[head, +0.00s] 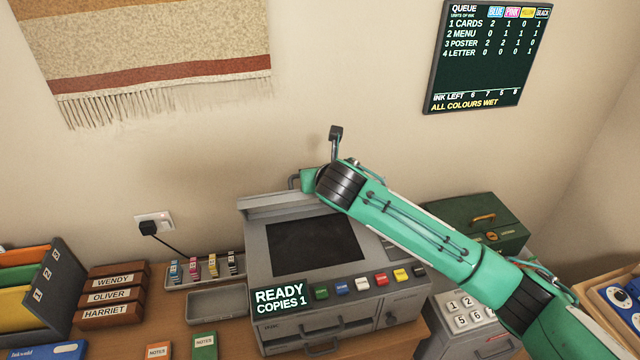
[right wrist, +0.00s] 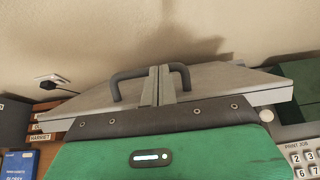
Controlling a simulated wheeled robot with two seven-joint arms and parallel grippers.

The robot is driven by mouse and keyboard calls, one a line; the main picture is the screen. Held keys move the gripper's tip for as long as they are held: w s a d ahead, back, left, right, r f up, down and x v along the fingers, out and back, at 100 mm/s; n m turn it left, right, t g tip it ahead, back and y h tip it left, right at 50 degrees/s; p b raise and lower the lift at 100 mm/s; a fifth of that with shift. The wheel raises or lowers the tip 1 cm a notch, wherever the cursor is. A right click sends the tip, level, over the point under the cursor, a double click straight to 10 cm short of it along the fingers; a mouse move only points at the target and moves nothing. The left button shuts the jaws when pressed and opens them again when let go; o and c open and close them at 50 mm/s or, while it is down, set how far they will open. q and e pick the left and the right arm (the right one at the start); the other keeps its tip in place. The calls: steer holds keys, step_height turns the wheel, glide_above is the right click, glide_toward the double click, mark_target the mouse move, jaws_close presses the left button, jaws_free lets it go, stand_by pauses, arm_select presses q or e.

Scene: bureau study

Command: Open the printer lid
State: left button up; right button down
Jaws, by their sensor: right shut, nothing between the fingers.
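The grey printer (head: 355,310) stands on the desk in the middle of the head view. Its dark glass panel (head: 315,238) is uncovered. The lid (head: 270,205) appears raised at the printer's back, seen nearly edge-on. My right gripper (head: 308,180) is at the lid's upper edge, its fingers hidden there. In the right wrist view, the gripper's fingers (right wrist: 158,82) are shut and empty. They are in front of the middle of the dark lid handle (right wrist: 130,74), on the grey lid (right wrist: 215,78); contact is unclear. My left gripper is not in view.
Ink cartridges in a tray (head: 205,268) and an empty grey tray (head: 217,304) are left of the printer. A keypad unit (head: 470,325) and a green box (head: 475,222) are at its right. The wall is close behind. Name-labelled boxes (head: 115,295) are further left.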

steer(key=w+a+r+p, duration=0.1)
steer(key=w, duration=0.4)
steer(key=w+a+r, duration=0.1)
steer(key=w+a, duration=0.1)
steer(key=w, duration=0.4)
steer(key=w+a+r+p, duration=0.1)
steer(key=w+a, duration=0.1)
steer(key=w, duration=0.3)
steer(key=shift+w+a+r+p, duration=0.25)
steer(key=shift+w+r+p, duration=0.05)
steer(key=shift+w+r, duration=0.1)
steer(key=shift+w+a, duration=0.1)
steer(key=shift+w, duration=0.15)
steer(key=shift+s, duration=0.2)
